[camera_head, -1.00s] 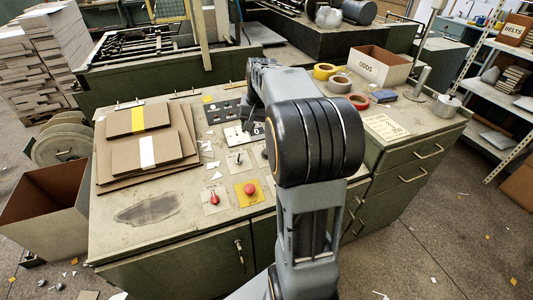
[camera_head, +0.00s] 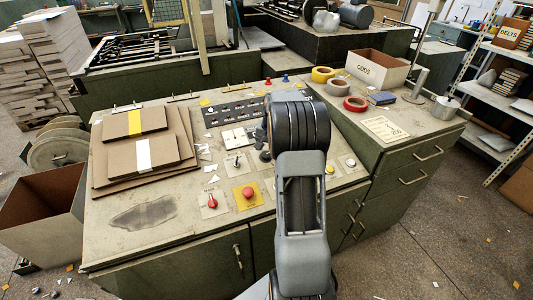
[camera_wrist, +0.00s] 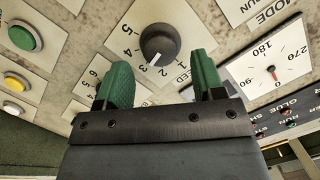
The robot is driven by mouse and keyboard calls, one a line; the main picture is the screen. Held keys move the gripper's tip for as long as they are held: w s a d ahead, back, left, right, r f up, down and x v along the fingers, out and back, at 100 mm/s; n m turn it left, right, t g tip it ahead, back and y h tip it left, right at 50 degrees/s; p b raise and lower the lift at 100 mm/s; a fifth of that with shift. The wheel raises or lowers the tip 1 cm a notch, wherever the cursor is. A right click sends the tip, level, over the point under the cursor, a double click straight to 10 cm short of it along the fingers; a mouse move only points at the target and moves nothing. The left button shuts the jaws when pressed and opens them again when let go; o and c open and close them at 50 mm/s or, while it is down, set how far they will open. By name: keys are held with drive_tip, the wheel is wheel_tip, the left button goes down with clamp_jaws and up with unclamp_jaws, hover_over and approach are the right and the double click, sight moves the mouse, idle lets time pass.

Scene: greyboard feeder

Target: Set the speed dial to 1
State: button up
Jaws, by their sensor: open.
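The speed dial (camera_wrist: 160,43) is a round dark knob with a white pointer mark, on a pale plate numbered 1 to 5. I cannot tell how high the fingers are above the panel. In the head view my arm hides my gripper and most of the dial's area.
A mode switch (camera_head: 236,161), a red knob (camera_head: 212,201) and a red button on yellow (camera_head: 248,192) lie left of my arm. Green (camera_wrist: 24,37) and yellow (camera_wrist: 14,82) buttons and a dial gauge (camera_wrist: 271,69) flank the knob. Cardboard sheets (camera_head: 143,157) lie left.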

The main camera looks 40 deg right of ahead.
sight(266, 153)
drive_tip(key=shift+w+a+f, duration=0.15)
drive_tip(key=shift+f, duration=1.35)
drive_tip(key=c, duration=0.9)
